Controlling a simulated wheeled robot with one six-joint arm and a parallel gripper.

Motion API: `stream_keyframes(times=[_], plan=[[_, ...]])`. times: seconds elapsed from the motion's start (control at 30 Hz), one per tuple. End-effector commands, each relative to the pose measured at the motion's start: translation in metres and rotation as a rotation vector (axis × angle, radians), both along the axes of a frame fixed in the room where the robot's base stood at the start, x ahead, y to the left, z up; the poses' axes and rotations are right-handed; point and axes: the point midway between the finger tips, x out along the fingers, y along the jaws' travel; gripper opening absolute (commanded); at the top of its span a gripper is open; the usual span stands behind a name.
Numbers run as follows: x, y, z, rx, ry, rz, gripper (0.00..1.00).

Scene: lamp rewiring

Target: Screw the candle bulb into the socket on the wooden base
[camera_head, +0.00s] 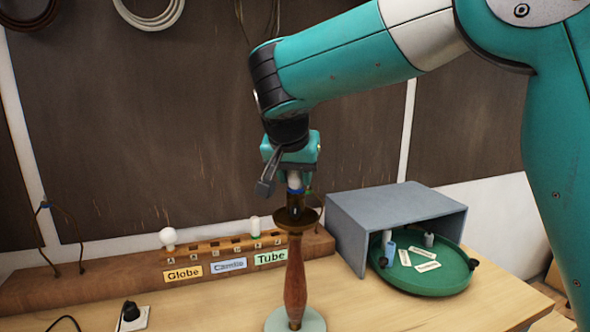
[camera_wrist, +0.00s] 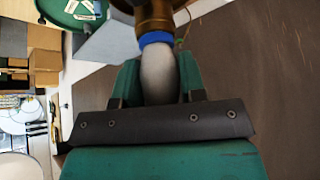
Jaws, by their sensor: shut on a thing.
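The candle bulb is white, with a blue collar, and shows clearly in the wrist view (camera_wrist: 158,75). My gripper (camera_head: 292,180) is shut on it from above, with green fingers on both sides of the glass in the wrist view. The bulb (camera_head: 294,181) points collar-down at the brass socket (camera_head: 296,201). In the wrist view the collar meets or nearly meets the socket (camera_wrist: 153,14); how deep the thread sits is hidden. The socket tops the turned wooden base (camera_head: 295,275), which stands upright on a pale round foot (camera_head: 283,321).
A wooden rack (camera_head: 210,247) labelled Globe, Candle and Tube stands behind left, with a globe bulb (camera_head: 168,237) and a tube bulb (camera_head: 255,225). A grey open box (camera_head: 350,215) and green round tray (camera_head: 440,284) stand right. A wall outlet with plug (camera_head: 132,315) is front left.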

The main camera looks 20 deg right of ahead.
Motion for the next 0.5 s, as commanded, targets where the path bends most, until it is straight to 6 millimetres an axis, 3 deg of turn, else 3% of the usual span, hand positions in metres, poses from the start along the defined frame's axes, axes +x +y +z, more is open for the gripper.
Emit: stream_keyframes(times=[0.23, 0.3, 0.5], plan=[[0.0009, 0.0015, 0.0075, -0.007, 0.008, -0.444, 0.13], [0.0001, 0.0002, 0.0001, -0.003, 0.005, -0.452, 0.13], [0.0008, 0.0008, 0.0037, -0.005, 0.007, -0.644, 0.13]])
